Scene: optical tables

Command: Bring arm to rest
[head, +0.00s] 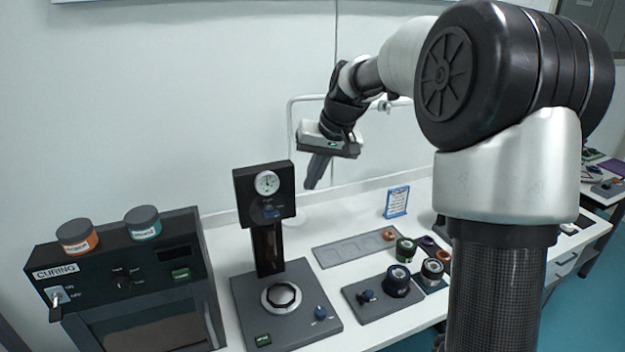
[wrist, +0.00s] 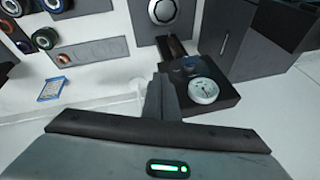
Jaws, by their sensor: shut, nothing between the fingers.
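My gripper (head: 318,172) hangs in the air above the back of the table, to the right of the gauge stand's head. Its fingers are together and hold nothing. In the wrist view the gripper (wrist: 162,98) shows at the middle, with the fingers closed and the stand's gauge (wrist: 203,90) just to its right. My arm is raised and bent, reaching from the column at the right toward the back wall.
The gauge stand (head: 265,207) rises from the white table (head: 378,258). A curing oven (head: 134,275) with two jars on top is at the left. A grey tray (head: 352,248), several ringed parts and a blue-framed card (head: 397,202) lie right of the stand.

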